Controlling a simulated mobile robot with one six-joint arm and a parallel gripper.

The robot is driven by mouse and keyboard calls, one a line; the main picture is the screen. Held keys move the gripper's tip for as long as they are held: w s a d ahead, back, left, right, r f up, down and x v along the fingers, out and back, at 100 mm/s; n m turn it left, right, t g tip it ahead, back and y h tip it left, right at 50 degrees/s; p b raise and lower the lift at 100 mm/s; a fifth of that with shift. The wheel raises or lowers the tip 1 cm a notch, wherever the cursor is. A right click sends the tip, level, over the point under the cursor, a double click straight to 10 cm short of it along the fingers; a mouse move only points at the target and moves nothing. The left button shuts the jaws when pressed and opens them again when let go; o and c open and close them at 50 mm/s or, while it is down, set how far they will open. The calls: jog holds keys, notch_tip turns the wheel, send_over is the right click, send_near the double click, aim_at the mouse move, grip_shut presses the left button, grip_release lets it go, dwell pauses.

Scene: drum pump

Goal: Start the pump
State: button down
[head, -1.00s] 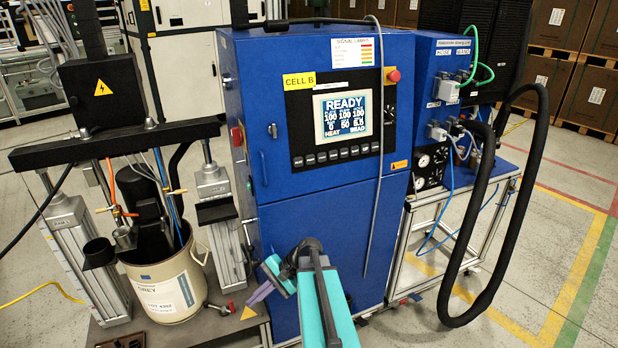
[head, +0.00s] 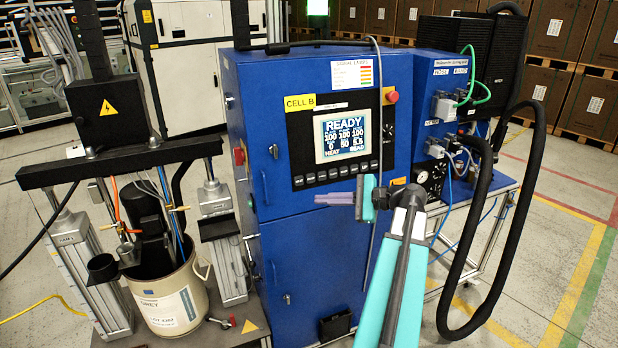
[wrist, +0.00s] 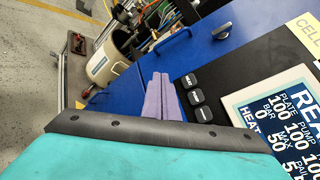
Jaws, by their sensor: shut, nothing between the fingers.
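The blue cabinet (head: 310,250) carries a black panel with a screen (head: 342,135) that reads READY, plate 100, pump 100, heat 0. A row of dark keys (head: 335,174) runs below the screen. Several of these keys (wrist: 196,97) also show in the wrist view. My gripper (head: 320,199) is shut and empty, its lilac fingers just below the key row in the head view. In the wrist view my gripper (wrist: 157,76) points past the left end of the keys; contact cannot be told. The drum (head: 170,295) stands under the pump frame at left.
A red button (head: 392,96) sits at the panel's upper right, with a dark rotary knob (head: 388,130) below it. A thick black hose (head: 445,270) loops at right. A red switch (head: 239,156) is on the cabinet's left side.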

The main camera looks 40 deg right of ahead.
jog(key=r, duration=0.1)
jog(key=s+d+r, duration=0.1)
jog(key=r, duration=0.1)
jog(key=shift+s+d+t, duration=0.2)
jog(key=shift+d+t, duration=0.05)
jog(key=shift+t, duration=0.15)
jog(key=shift+f, duration=0.1)
jog(key=b, duration=0.2)
send_near(311, 178)
jog(key=shift+w+a+f, duration=0.2)
jog(key=shift+w+a, duration=0.5)
jog(key=shift+a, duration=0.05)
jog(key=shift+w+a+f, duration=0.2)
jog(key=shift+w+a, duration=0.55)
jog(key=shift+a, duration=0.05)
jog(key=shift+w+a+f, duration=0.2)
jog(key=shift+w+a, duration=0.5)
jog(key=shift+a, duration=0.05)
jog(key=shift+w+d+f+p, duration=0.1)
jog(key=shift+w+d+p, duration=0.3)
jog(key=shift+w, duration=0.3)
dwell(1.4)
jog(key=shift+s+a, duration=0.15)
jog(key=shift+s, duration=0.05)
jog(key=shift+s+a+p, duration=0.25)
jog(key=shift+s+p, duration=0.1)
jog(key=shift+s, duration=0.25)
jog(key=shift+s, duration=0.1)
dwell(0.3)
